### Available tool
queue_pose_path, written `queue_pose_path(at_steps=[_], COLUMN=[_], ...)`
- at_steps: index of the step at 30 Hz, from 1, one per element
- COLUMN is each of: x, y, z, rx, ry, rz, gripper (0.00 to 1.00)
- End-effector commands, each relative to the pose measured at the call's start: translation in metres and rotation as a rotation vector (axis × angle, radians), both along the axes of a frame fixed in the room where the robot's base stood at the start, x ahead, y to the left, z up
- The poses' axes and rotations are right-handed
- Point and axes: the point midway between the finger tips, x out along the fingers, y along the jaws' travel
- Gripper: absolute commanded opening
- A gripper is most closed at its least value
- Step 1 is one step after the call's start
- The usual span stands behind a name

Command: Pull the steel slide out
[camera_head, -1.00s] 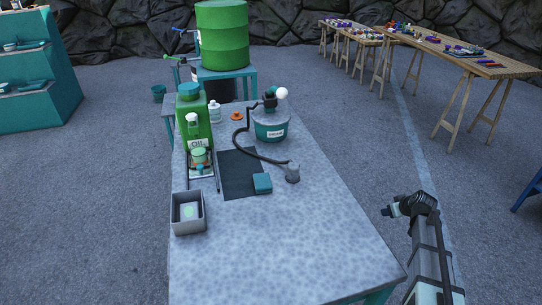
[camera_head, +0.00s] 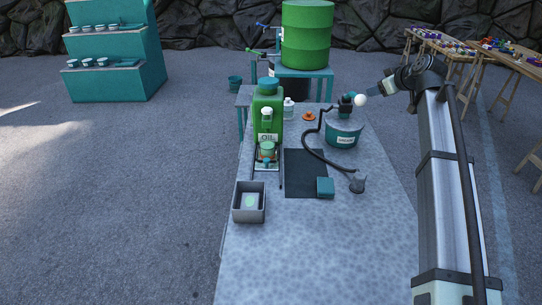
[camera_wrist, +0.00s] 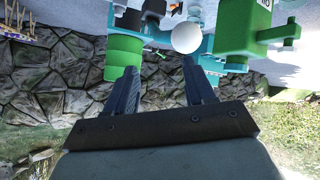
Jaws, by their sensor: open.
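My gripper (camera_head: 372,91) reaches in from the right above the worktop, its tip close to a white ball (camera_head: 360,101) on the teal tub marked as grease (camera_head: 344,132). In the wrist view my gripper (camera_wrist: 158,67) is open with nothing between its two fingers. The white ball (camera_wrist: 186,37) shows beyond the fingertips there, apart from them. I cannot pick out the steel slide with certainty. A green oil can (camera_head: 267,112) stands behind a small stand (camera_head: 266,160) with metal parts. A black hose (camera_head: 318,156) runs from the tub to a grey fitting (camera_head: 357,183).
The worktop (camera_head: 320,245) is bare at the front. A grey bin (camera_head: 249,203), dark mat (camera_head: 303,170) and teal block (camera_head: 325,187) lie on it. A white bottle (camera_head: 288,109) and orange piece (camera_head: 309,116) stand behind. A green drum (camera_head: 307,36) is farther back.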

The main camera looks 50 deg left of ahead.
Motion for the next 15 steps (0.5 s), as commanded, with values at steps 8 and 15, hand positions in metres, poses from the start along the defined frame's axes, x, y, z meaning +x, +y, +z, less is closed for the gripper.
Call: queue_pose_path(at_steps=[8, 15], x=[-0.112, -0.202], y=[0.12, 0.17], z=[-0.037, -0.102], rx=[-0.235, -0.474], ry=[0.089, 0.182], rz=[0.318, 0.554], gripper=[0.54, 0.54])
